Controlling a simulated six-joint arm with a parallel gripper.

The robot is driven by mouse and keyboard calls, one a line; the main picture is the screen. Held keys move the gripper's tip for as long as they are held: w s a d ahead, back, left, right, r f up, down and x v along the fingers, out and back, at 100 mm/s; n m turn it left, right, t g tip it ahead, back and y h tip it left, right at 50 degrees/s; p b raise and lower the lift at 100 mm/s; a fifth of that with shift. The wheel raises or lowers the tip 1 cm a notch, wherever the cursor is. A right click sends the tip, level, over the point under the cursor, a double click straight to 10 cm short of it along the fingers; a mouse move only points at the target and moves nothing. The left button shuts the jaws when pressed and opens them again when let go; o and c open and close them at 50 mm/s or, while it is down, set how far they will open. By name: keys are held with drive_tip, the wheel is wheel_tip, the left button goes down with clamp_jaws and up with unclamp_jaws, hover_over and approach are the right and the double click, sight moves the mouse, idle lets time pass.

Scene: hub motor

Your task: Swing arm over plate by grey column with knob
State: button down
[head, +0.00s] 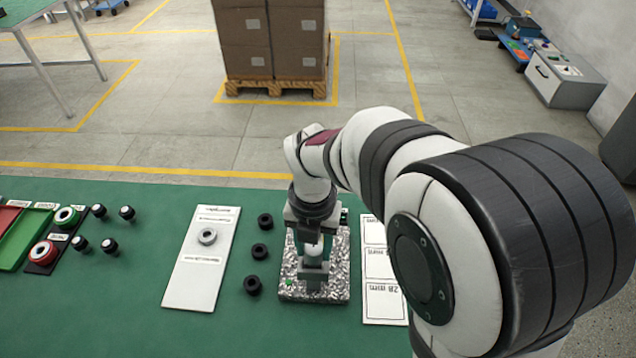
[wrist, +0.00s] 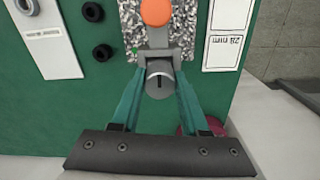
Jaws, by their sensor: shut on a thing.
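A speckled grey plate (head: 342,262) lies on the green bench, and it also shows in the wrist view (wrist: 131,30). A grey stand (head: 312,277) rises from it, mostly hidden behind my gripper in the head view. In the wrist view a grey round knob (wrist: 158,80) with a dark slot sits between the teal fingers. A grey arm-like part (wrist: 157,54) lies behind it, with an orange round piece (wrist: 156,12) further off over the plate. My gripper (wrist: 158,88) is shut on the grey knob. The column itself cannot be told apart clearly.
Several black rings (head: 260,251) lie left of the plate. Further left is a white card (head: 191,282) with a grey ring (head: 207,236). White labelled cards (head: 384,303) lie right of the plate. Red and green trays (head: 33,228) and small black-and-white parts stand at far left.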

drive_tip(key=shift+c, duration=2)
unclamp_jaws()
wheel_tip(320, 180, up, 8)
drive_tip(key=shift+f, duration=0.2)
drive_tip(key=s+d+n+y, duration=0.1)
drive_tip(key=s+d+n, duration=0.3)
drive_tip(key=s+n, duration=0.5)
drive_tip(key=s+d+f+n, duration=0.1)
drive_tip(key=s+d+n, duration=0.4)
drive_tip(key=n, duration=1.8)
drive_tip(key=s, duration=0.4)
drive_tip(key=shift+s+d+y, duration=0.3)
drive_tip(key=shift+s+y, duration=0.1)
